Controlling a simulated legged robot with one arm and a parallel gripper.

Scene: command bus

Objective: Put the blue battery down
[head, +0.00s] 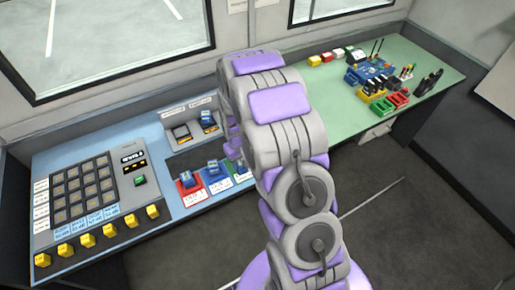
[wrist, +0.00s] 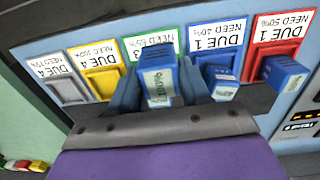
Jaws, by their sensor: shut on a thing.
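My gripper (wrist: 157,92) is shut on a blue battery (wrist: 159,82) with a pale label, one finger on each side of it. The held battery is in front of the green slot (wrist: 150,41) in the wrist view; I cannot tell whether it touches the slot or sits in it. In the head view my arm hides most of my gripper and the held battery. Two other blue batteries stand at the neighbouring slots: one at the blue slot (wrist: 222,80) and one at the red slot (wrist: 283,73).
Yellow (wrist: 102,81) and grey (wrist: 68,90) slots show no battery. A charger (head: 182,133) behind holds a blue battery (head: 208,119). A button panel (head: 85,190) with yellow knobs is at left. The green table (head: 430,63) at right carries tools and small coloured bins.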

